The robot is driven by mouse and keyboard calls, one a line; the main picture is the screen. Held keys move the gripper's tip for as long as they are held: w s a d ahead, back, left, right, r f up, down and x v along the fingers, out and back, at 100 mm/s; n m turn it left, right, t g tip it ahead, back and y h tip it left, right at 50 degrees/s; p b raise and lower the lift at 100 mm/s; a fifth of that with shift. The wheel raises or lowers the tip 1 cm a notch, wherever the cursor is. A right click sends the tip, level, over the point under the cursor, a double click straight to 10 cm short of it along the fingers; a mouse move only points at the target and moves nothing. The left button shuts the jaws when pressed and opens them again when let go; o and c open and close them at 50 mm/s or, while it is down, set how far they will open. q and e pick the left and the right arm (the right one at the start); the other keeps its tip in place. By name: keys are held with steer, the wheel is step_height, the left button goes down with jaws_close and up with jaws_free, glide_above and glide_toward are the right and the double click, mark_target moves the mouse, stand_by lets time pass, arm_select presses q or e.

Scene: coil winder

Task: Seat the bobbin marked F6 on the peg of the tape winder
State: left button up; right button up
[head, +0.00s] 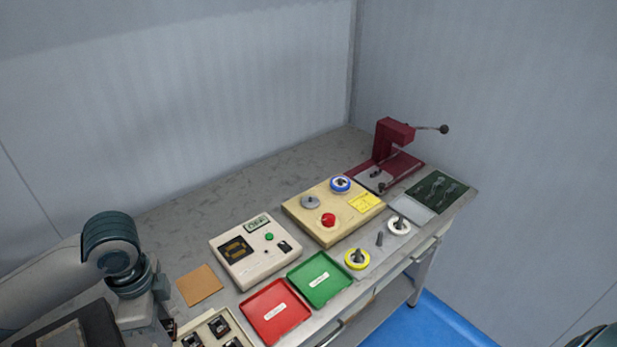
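A beige machine (320,234) with a red button sits mid-bench; it looks like the tape winder. It carries a grey disc (310,202) and a blue-rimmed bobbin (340,183) around a dark post. A yellow-rimmed bobbin (357,265) and a white-rimmed bobbin (399,231) stand on a grey strip near the front edge, with a bare grey post (380,239) between them. No F6 mark is legible. My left arm (112,250) is at lower left, its fingers hidden or cut off, apart from all bobbins. Only a sliver of my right arm (597,338) shows.
A white meter box (255,253), red tray (275,312), green tray (320,280), cork mat (199,285) and divided tray (215,330) fill the left front. A dark red press (393,142) with a lever and a dark green mat (437,191) are at right. The rear bench is bare.

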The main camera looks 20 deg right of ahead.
arm_select(q)
steer(key=s+a+r+n+b, duration=0.2)
steer(key=a+n, duration=0.8)
steer(key=n, duration=0.9)
steer(key=shift+s+r+n, duration=0.3)
steer(key=shift+s+r, duration=0.25)
steer(key=shift+s, duration=0.05)
steer(key=shift+d, duration=0.15)
